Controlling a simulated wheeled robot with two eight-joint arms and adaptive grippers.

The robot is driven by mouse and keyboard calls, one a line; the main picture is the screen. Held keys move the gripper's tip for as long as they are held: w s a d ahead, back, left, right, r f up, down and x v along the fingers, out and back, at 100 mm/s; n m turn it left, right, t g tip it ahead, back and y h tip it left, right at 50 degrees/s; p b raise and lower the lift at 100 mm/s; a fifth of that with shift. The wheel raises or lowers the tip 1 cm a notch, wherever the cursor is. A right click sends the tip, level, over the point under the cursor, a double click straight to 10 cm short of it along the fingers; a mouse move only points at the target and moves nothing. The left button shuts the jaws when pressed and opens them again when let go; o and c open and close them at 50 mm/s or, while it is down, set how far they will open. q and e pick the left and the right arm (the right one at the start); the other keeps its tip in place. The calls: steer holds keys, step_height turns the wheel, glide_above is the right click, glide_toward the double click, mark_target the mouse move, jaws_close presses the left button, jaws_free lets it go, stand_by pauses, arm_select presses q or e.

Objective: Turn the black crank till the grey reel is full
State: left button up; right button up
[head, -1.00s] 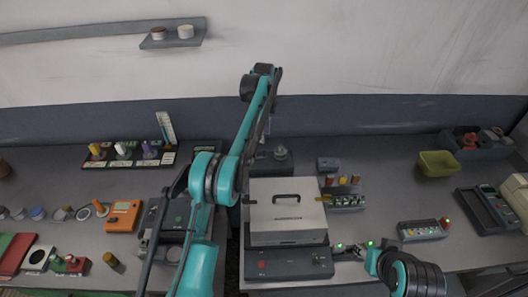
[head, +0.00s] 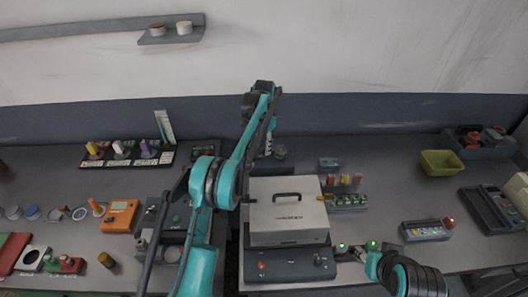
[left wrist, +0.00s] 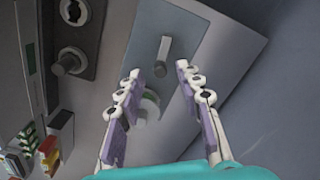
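I cannot make out a black crank or a grey reel with certainty. In the head view my left gripper (head: 268,148) is small and partly hidden by my arm, behind the light grey box. My right gripper (head: 360,252) is at the front right; its fingers are unclear.
A light grey box with a black handle (head: 290,225) stands on a dark base (head: 290,265). Coloured vials (head: 345,180) stand to its right.

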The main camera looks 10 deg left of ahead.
mark_target(260, 155)
arm_select(q)
steer(key=shift+f, duration=1.2)
steer(key=shift+c, duration=0.4)
jaws_close()
steer(key=shift+s+r, duration=0.1)
